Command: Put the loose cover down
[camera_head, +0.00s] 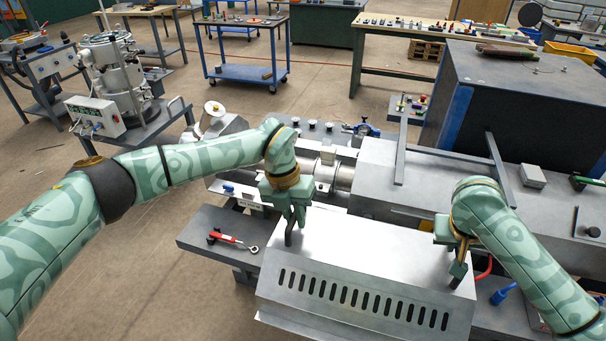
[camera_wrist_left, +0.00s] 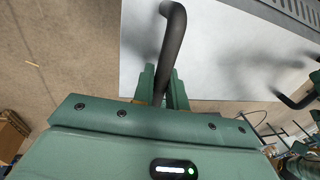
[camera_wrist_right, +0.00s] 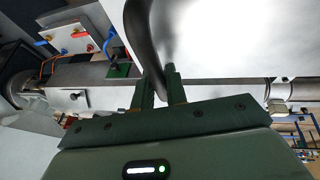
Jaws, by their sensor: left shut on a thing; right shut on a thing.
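The loose cover (camera_head: 345,247) is a silver sheet-metal hood with a row of dark slots along its front face. It is in front of the machine in the head view and also shows in the left wrist view (camera_wrist_left: 225,50) and right wrist view (camera_wrist_right: 215,40). My left gripper (camera_head: 290,222) is shut on its left black handle (camera_wrist_left: 173,45). My right gripper (camera_head: 460,268) is shut on its right black handle (camera_wrist_right: 145,35). The cover hides what is under it, so I cannot tell whether it touches anything below.
A grey bench plate (camera_head: 215,228) left of the cover holds a red-handled tool (camera_head: 225,238) and a wrench end. The machine's metal housing (camera_head: 385,175) lies behind the cover. A blue connector (camera_head: 503,293) is at the right. Open floor (camera_head: 150,260) lies to the left.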

